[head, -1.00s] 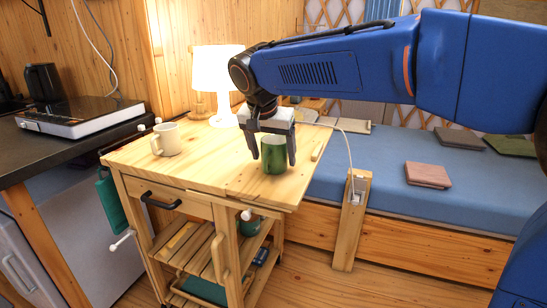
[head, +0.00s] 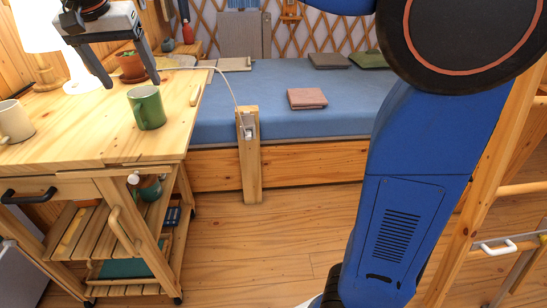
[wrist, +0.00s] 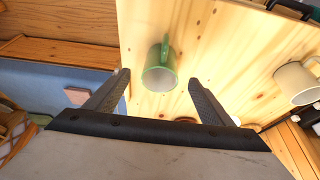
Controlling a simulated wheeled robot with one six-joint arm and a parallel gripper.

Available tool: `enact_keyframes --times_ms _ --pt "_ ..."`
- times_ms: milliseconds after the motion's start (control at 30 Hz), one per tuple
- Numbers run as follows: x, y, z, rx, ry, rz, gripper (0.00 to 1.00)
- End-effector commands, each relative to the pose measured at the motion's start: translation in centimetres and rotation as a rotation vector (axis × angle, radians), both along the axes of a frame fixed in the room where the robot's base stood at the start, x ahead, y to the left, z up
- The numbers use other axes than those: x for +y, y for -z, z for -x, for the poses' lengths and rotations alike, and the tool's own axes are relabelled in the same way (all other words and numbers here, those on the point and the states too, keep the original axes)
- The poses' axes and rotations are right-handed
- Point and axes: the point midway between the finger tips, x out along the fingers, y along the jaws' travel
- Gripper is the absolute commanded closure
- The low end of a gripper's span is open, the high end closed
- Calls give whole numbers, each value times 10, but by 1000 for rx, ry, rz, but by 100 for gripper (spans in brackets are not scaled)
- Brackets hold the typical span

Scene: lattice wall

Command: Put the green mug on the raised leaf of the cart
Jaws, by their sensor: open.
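The green mug (head: 149,110) stands upright on the right-hand part of the cart's wooden top, on the raised leaf (head: 172,140). My gripper (head: 131,84) is open and empty, above and a little behind the mug in the head view, and apart from it. In the wrist view the mug (wrist: 158,70) shows beyond the gap between my open fingers (wrist: 163,82), with the wooden top around it. Nothing hides the mug in the head view.
A cream mug (head: 14,122) stands at the left of the cart top. A lamp (head: 38,28) and a potted plant (head: 131,66) are at the back. A thin white cable (head: 228,88) runs to a wooden post (head: 248,160). A blue-cushioned bench (head: 340,110) lies beyond. Floor at the right is clear.

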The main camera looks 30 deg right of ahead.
Motion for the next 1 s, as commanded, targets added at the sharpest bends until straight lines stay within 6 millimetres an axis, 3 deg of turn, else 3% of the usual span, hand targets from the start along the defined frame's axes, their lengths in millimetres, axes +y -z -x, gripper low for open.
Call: enact_keyframes --times_ms 167,367,500,700,1000 --pt "-46 9 10 14 -28 -3 25" --pt "-124 37 41 37 -97 -7 25" --pt "-175 63 71 44 -148 -12 25" --pt "-235 108 123 40 -215 -18 25" --pt "-294 192 207 9 -298 -13 25"
